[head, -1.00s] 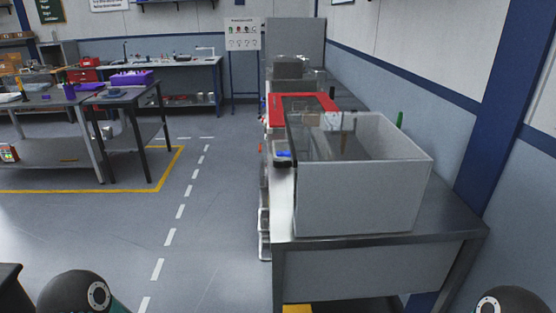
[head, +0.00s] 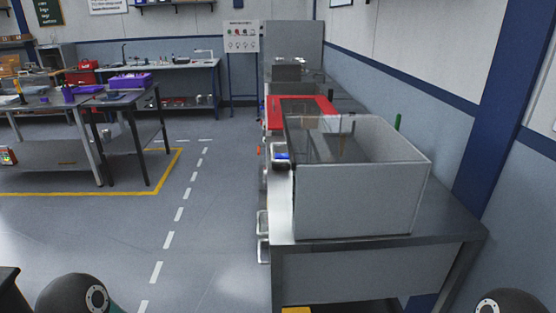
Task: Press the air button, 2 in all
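A small dark box with a blue patch (head: 282,157) sits at the left edge of the steel bench, beside the grey-walled enclosure (head: 360,198). It may carry the air button, but it is too small to tell. No other candidate for the button can be made out. Neither of my grippers is in view. Only rounded parts of my own arms show at the bottom left and bottom right corners.
The steel bench (head: 440,238) runs along the right wall. A red-topped unit (head: 300,104) stands behind the enclosure. Dark worktables (head: 130,98) stand at the left behind a yellow floor line (head: 100,193). The grey floor between is clear.

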